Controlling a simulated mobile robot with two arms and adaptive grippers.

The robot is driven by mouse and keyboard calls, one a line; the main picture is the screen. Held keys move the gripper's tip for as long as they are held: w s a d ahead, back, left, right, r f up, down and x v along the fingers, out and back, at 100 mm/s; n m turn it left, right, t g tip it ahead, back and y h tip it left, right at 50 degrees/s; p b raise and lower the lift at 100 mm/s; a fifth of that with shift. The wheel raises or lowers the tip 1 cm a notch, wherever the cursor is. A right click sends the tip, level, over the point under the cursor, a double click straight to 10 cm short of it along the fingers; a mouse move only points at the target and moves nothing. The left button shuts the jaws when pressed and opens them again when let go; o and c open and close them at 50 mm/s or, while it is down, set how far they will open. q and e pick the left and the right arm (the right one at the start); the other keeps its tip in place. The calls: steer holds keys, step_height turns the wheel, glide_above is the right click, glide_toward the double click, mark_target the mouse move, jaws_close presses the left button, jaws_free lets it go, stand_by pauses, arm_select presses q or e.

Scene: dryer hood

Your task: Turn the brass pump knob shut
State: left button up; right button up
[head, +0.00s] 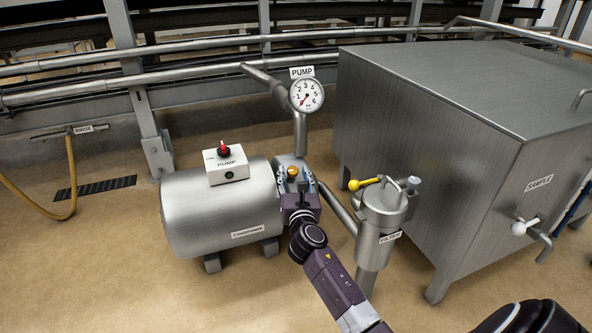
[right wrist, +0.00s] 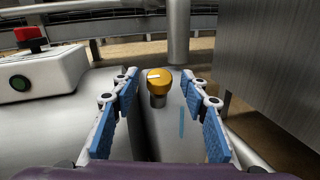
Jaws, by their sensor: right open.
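The brass pump knob (head: 292,172) sits at the right end of the steel pump body (head: 215,205). In the right wrist view the knob (right wrist: 159,80) is golden, with a pale mark on its top, and stands on a short dark stem. My right gripper (head: 292,178) is at the knob in the head view. In the right wrist view its open fingers (right wrist: 160,95) stand on both sides of the knob, with gaps on each side. My left gripper is in neither view.
A white switch box (head: 228,167) with a red knob sits on the pump. A pressure gauge (head: 306,95) stands behind, its needle pointing low left. The filter (head: 383,212) with a yellow-handled lever (head: 362,184) and a large steel tank (head: 420,150) are to the right.

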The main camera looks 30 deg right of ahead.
steer(key=shift+w, duration=0.15)
steer(key=shift+r, duration=0.1)
steer(key=shift+c, duration=0.3)
jaws_close()
